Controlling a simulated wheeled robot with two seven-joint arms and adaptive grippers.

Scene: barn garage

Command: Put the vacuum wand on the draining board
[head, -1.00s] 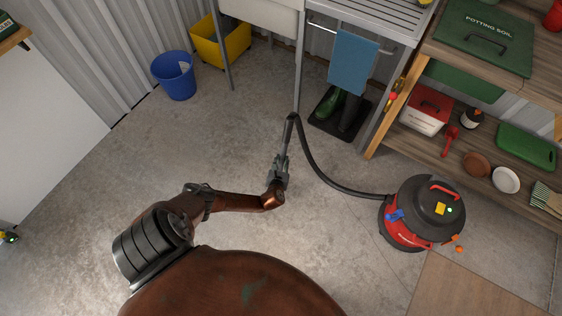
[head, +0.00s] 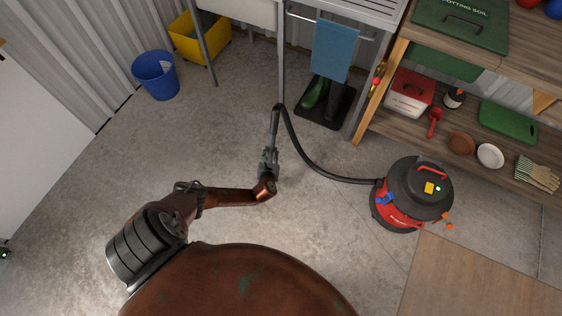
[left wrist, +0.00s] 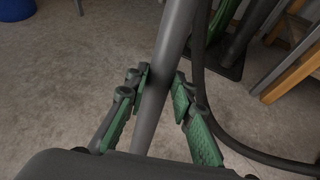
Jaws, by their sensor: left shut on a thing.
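The vacuum wand (head: 274,125) is a dark grey tube, held upright above the floor in front of the sink stand. My left gripper (head: 268,158) is shut on it. In the left wrist view the green-padded fingers of the left gripper (left wrist: 160,82) close on both sides of the wand (left wrist: 172,45). A black hose (head: 310,164) runs from the wand's top to the red and black vacuum (head: 411,194) on the floor at right. The draining board (head: 372,8) is a ribbed metal top at the upper edge of the head view, beyond the wand. My right gripper is not in view.
A blue towel (head: 333,51) hangs on a rail below the draining board, above boots on a black tray (head: 325,103). A wooden shelf unit (head: 440,130) stands at right. A blue bin (head: 156,75) and yellow crate (head: 200,40) stand at left. The floor between is clear.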

